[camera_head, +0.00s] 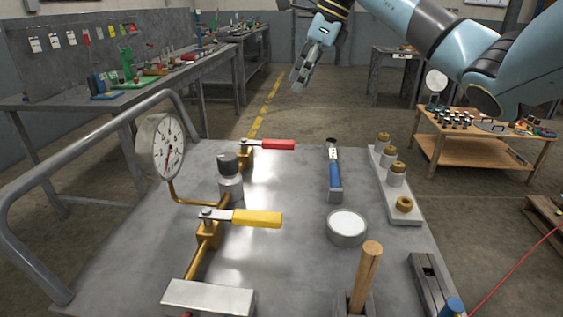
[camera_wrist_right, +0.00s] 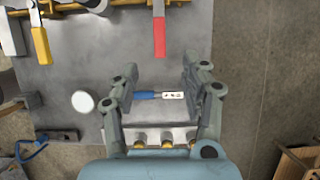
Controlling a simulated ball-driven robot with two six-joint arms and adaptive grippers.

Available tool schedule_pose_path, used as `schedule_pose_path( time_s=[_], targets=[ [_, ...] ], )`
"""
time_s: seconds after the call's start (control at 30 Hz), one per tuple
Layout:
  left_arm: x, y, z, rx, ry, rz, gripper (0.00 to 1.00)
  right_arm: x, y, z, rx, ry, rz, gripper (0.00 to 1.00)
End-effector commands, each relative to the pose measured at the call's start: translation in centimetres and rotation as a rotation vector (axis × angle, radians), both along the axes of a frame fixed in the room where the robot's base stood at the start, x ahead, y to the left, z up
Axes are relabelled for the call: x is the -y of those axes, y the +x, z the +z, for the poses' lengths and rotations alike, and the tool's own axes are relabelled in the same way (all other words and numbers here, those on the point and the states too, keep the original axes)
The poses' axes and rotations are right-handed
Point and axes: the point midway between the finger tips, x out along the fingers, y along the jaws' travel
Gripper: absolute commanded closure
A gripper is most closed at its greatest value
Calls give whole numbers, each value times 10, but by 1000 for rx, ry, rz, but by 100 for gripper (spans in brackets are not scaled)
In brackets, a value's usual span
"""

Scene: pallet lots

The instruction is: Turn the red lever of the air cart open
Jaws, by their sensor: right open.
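The red lever (camera_head: 277,145) sits on a brass valve (camera_head: 246,149) at the far side of the cart top (camera_head: 290,185). It points right, across the pipe line. In the right wrist view the red lever (camera_wrist_right: 159,36) shows beyond the fingers, near the top edge. My right gripper (camera_head: 300,80) is above and beyond the cart's far edge in the head view, apart from the lever. It is open and empty; its spread fingers show in the right wrist view (camera_wrist_right: 160,80). My left gripper is not in view.
A yellow lever (camera_head: 257,218) on a nearer valve also points right. A pressure gauge (camera_head: 161,146), a grey-capped fitting (camera_head: 230,178), a blue-handled tool (camera_head: 335,175) and a round white-topped tin (camera_head: 347,227) stand around. A tubular handle (camera_head: 60,135) runs along the cart's left side.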

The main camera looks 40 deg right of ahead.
Motion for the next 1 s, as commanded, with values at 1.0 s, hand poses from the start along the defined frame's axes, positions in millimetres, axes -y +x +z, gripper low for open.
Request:
schedule_pose_path(
  time_s=[1.0],
  targets=[
    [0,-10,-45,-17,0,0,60,-25,32,-143,-14,1,0,54]
  ],
)
